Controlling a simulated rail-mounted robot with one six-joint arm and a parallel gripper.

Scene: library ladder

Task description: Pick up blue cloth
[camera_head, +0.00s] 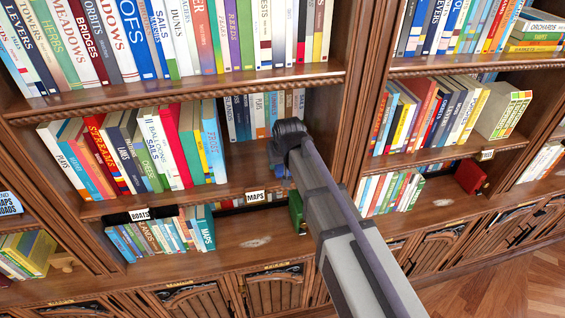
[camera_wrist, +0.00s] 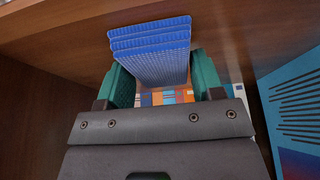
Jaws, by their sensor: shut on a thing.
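The blue cloth (camera_wrist: 152,52) is a folded, ribbed stack between the two green fingers of my gripper (camera_wrist: 165,85) in the wrist view. The fingers are shut on its sides, and a wooden surface is close behind it. In the head view, the blue cloth (camera_head: 278,152) shows only as a small patch beside the dark end of my gripper (camera_head: 281,165). My arm hides most of the cloth and the fingers there. The gripper is at the middle shelf, right of a row of books.
A row of upright books (camera_head: 135,150) stands left of my gripper, and another bay of books (camera_head: 425,115) is to the right. A wooden upright (camera_head: 362,100) separates the bays. A MAPS label (camera_head: 255,197) is on the shelf edge. A green book (camera_head: 297,211) stands on the shelf below.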

